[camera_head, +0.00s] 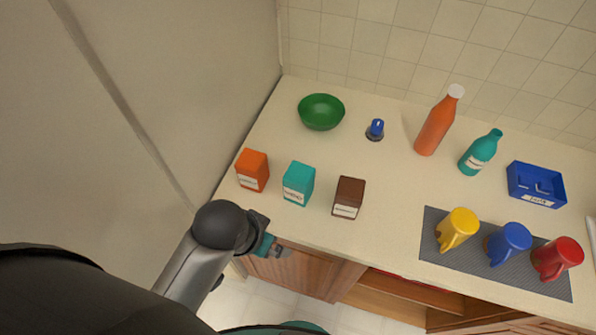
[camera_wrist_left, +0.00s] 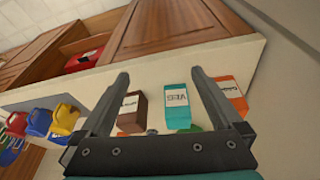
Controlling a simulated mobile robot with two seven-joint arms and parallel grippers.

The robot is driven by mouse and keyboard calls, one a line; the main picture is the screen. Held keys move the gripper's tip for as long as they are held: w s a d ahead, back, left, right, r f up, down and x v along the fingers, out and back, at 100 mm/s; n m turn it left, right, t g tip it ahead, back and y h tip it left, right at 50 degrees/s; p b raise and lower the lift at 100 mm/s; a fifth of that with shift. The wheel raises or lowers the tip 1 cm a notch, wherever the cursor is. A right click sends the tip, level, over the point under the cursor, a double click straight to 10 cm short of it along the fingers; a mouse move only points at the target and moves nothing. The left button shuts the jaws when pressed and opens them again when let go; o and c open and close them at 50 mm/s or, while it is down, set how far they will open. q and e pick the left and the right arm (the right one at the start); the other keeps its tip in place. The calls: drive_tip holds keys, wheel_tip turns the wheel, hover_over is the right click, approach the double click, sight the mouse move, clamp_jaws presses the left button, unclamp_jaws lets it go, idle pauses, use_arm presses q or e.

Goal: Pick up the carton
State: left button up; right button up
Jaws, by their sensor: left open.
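Three small cartons stand in a row on the counter's left part: an orange carton (camera_head: 252,170), a teal carton (camera_head: 299,184) and a brown carton (camera_head: 348,197). My left gripper (camera_head: 284,253) is in front of the counter edge, apart from all of them. In the left wrist view my left gripper (camera_wrist_left: 160,76) is open and empty. Beyond its fingers I see the brown carton (camera_wrist_left: 131,112) and the teal carton (camera_wrist_left: 177,106), with the orange carton (camera_wrist_left: 232,95) outside the right finger. My right gripper is not in view.
A green bowl (camera_head: 321,112), a blue-topped object (camera_head: 375,130), an orange bottle (camera_head: 436,125) and a teal bottle (camera_head: 479,154) stand behind. A blue tray (camera_head: 535,185) and a mat (camera_head: 430,222) with yellow, blue and red mugs are right. A wall (camera_head: 190,90) borders the left.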

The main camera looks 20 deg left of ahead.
use_arm(q)
drive_tip(key=w+d+r+m+h, duration=0.1)
drive_tip(key=w+d+r, duration=0.2)
drive_tip(key=w+d, duration=0.2)
drive_tip(key=n+g+y, duration=0.1)
drive_tip(key=g+y, duration=0.1)
drive_tip(key=g, duration=0.1)
hover_over(300, 174)
drive_tip(key=shift+s+d+p, duration=0.15)
drive_tip(key=shift+s+p, duration=0.05)
drive_tip(key=shift+p, duration=0.2)
drive_tip(key=shift+w+n, duration=0.1)
drive_tip(key=shift+n, duration=0.2)
wheel_tip(300, 174, down, 5)
wheel_tip(300, 174, down, 3)
drive_tip(key=shift+f+b, duration=0.1)
drive_tip(key=shift+b, duration=1.05)
drive_tip(key=shift+f+b, duration=0.8)
drive_tip(key=shift+b, duration=0.25)
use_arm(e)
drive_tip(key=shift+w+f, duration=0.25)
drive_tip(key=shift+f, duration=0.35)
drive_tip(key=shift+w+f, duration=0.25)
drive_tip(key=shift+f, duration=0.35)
use_arm(q)
drive_tip(key=shift+f, duration=0.1)
